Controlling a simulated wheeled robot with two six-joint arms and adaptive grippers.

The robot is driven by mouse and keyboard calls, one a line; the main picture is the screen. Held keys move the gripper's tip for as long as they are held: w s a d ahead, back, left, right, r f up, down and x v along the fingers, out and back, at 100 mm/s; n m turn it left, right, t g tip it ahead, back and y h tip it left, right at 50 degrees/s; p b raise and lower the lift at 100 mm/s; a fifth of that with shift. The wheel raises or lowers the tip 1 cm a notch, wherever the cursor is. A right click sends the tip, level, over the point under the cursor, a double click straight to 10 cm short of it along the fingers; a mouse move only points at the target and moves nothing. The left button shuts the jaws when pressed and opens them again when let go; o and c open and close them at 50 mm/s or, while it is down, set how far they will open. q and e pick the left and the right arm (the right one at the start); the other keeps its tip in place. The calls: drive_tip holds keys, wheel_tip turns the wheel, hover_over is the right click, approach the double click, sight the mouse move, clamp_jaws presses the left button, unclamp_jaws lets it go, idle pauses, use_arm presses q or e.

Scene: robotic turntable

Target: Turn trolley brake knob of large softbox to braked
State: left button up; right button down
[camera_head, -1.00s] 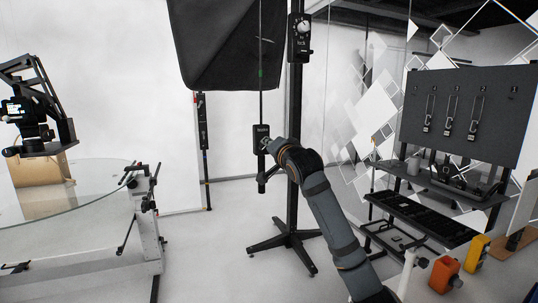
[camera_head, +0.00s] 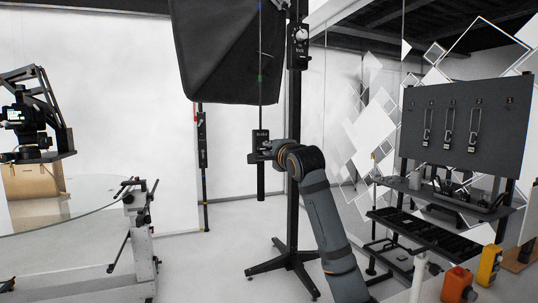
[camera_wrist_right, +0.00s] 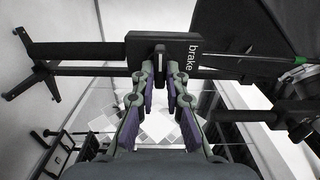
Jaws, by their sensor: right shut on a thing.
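The large softbox (camera_head: 235,55) hangs at top centre on a dark stand. Its brake box (camera_head: 260,135) sits on the thin rod below it and carries a label reading "brake" in the wrist view. My right gripper (camera_head: 268,151) is at that box. In the wrist view my right gripper (camera_wrist_right: 161,72) has its fingertips on either side of the dark brake knob (camera_wrist_right: 160,57), shut on it. The knob appears lined up along the gap between the fingers; its marks cannot be read. My left gripper is not in view.
Another box with a pale dial (camera_head: 300,33) is higher on the stand post. The stand's cross-shaped foot (camera_head: 289,258) rests on the floor. A glass turntable (camera_head: 85,207) with a bag is at left. A dark tool panel (camera_head: 465,120) and shelves are at right.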

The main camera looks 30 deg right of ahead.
drive_tip(key=shift+f, duration=0.1)
idle(0.4)
drive_tip(key=c, duration=1.4)
unclamp_jaws()
drive_tip(key=shift+v, duration=6.05)
drive_tip(key=shift+w, duration=0.1)
